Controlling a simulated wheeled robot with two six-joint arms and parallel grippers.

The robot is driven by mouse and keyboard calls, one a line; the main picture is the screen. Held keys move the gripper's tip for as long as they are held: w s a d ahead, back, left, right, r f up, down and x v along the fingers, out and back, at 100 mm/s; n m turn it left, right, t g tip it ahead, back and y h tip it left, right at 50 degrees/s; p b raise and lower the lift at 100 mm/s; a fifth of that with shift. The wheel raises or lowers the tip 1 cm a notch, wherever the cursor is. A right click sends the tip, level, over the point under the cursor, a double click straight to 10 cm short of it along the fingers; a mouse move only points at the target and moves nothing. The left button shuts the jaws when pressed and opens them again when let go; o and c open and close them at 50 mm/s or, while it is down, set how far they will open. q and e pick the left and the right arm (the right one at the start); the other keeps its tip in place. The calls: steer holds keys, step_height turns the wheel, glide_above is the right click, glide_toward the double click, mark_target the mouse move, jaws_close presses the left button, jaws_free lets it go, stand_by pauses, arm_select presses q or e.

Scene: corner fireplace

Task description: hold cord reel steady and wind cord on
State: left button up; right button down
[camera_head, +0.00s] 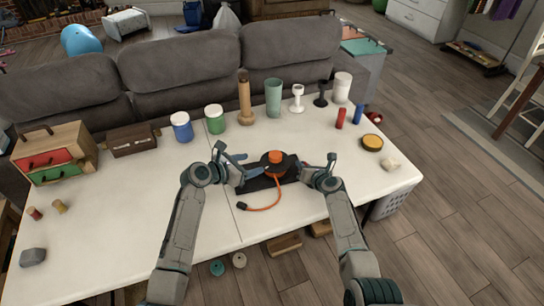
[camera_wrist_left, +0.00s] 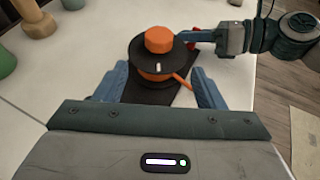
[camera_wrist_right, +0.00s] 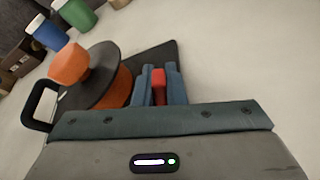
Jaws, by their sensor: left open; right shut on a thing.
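The cord reel (camera_head: 279,168) stands on the white table, with a black disc, an orange knob (camera_wrist_left: 158,40) on top and a dark base plate (camera_wrist_right: 150,60). Its orange cord (camera_head: 274,199) runs out over the table's near side to a black end (camera_head: 242,206). My left gripper (camera_head: 240,169) is open at the reel's left; in its wrist view the blue fingers (camera_wrist_left: 160,88) stand apart on either side of the reel's near part. My right gripper (camera_wrist_right: 159,82) is shut on a small red part (camera_wrist_right: 158,78) beside the reel. How that part joins the reel is hidden.
Jars (camera_head: 181,127), a wooden post (camera_head: 245,100), a green cup (camera_head: 273,98) and small cylinders (camera_head: 341,118) stand behind. A drawer box (camera_head: 52,152) is at left; a yellow-topped round tin (camera_head: 372,142) is at right. The left front tabletop (camera_head: 130,220) is mostly clear.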

mark_target(270, 155)
arm_select(q)
steer(key=shift+n+t+y, duration=0.3)
steer(key=shift+n+t, duration=0.1)
steer(key=x, duration=1.1)
steer(key=shift+d+r, duration=0.25)
steer(key=shift+d, duration=0.05)
steer(key=shift+s, duration=0.1)
steer(key=c, duration=1)
steer(key=shift+o, duration=0.2)
steer(key=shift+a, duration=0.1)
steer(key=m+g+h, duration=0.2)
steer(key=shift+w+a+m, duration=0.1)
steer(key=shift+w+m, duration=0.1)
steer(key=shift+m, duration=0.2)
steer(key=shift+w+a+m+g+h, duration=0.15)
steer(key=shift+m+g+h, duration=0.95)
steer(key=shift+m+g, duration=0.6)
steer(key=shift+f+g, duration=0.1)
steer(key=shift+g, duration=0.2)
